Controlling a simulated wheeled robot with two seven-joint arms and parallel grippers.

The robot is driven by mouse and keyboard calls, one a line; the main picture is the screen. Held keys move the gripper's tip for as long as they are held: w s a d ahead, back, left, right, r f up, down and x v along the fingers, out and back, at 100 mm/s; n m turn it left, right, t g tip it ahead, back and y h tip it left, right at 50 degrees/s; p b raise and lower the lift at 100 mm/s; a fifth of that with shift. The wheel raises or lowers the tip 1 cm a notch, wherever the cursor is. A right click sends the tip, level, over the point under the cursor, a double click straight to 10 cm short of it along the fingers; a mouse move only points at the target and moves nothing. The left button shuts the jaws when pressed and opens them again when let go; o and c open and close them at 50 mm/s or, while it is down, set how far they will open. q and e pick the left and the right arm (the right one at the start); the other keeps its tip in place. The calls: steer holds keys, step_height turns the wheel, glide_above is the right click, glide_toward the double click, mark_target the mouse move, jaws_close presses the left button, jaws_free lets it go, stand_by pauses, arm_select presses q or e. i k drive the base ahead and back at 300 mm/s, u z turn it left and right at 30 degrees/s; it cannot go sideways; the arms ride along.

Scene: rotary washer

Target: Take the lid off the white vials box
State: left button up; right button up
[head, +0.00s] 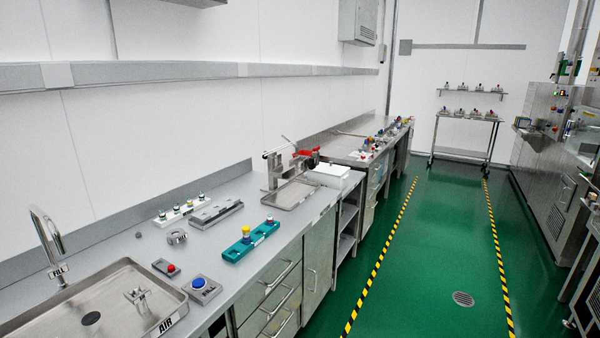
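A white box (328,180) with a flat white top (329,169) stands on the steel counter, right of the centre of the head view. It looks like the vials box with its lid on, and nothing of its inside shows. Neither of my grippers is in the head view.
A metal tray (291,195) and a clamp-like device with red parts (304,158) stand beside the box. Nearer are a teal rack (250,240), a blue button (199,283) and a sink (90,318). The green floor (440,250) along the counter is clear.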

mark_target(336, 170)
steer(key=z, duration=1.05)
steer(key=i, duration=4.15)
steer(key=u, duration=2.95)
steer(key=i, duration=0.15)
steer(key=u, duration=0.15)
